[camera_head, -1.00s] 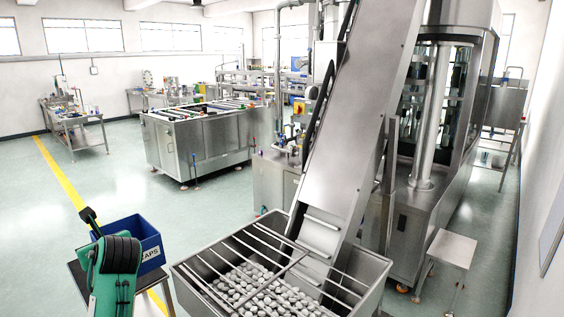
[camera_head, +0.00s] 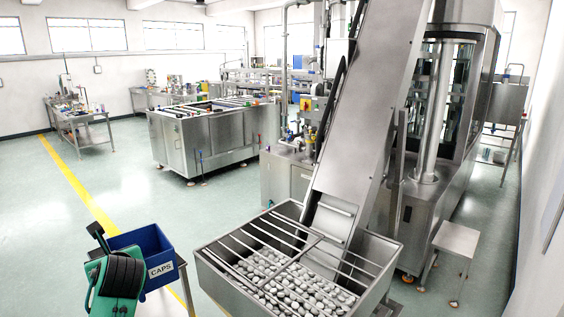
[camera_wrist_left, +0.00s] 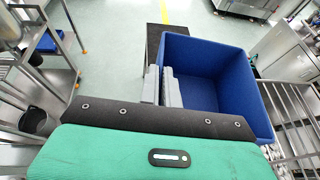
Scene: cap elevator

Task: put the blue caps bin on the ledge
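The blue bin marked CAPS (camera_head: 161,269) is at the lower left in the head view, over or on a small dark-topped stand (camera_head: 181,263). In the left wrist view the bin (camera_wrist_left: 238,85) looks empty. My left gripper (camera_wrist_left: 160,87) is at the bin's left wall, with one finger outside and one inside, close together on the rim. In the head view my left wrist hides part of the bin and the fingertips. I cannot tell whether the bin touches the stand. No part is clearly marked as the ledge. My right gripper is out of view.
A steel hopper (camera_head: 222,277) with bars across its top and grey caps (camera_head: 290,277) inside stands right of the bin, below the sloping elevator (camera_head: 362,110). A small steel table (camera_head: 457,238) is at the right. Open floor (camera_head: 60,230) lies left and behind.

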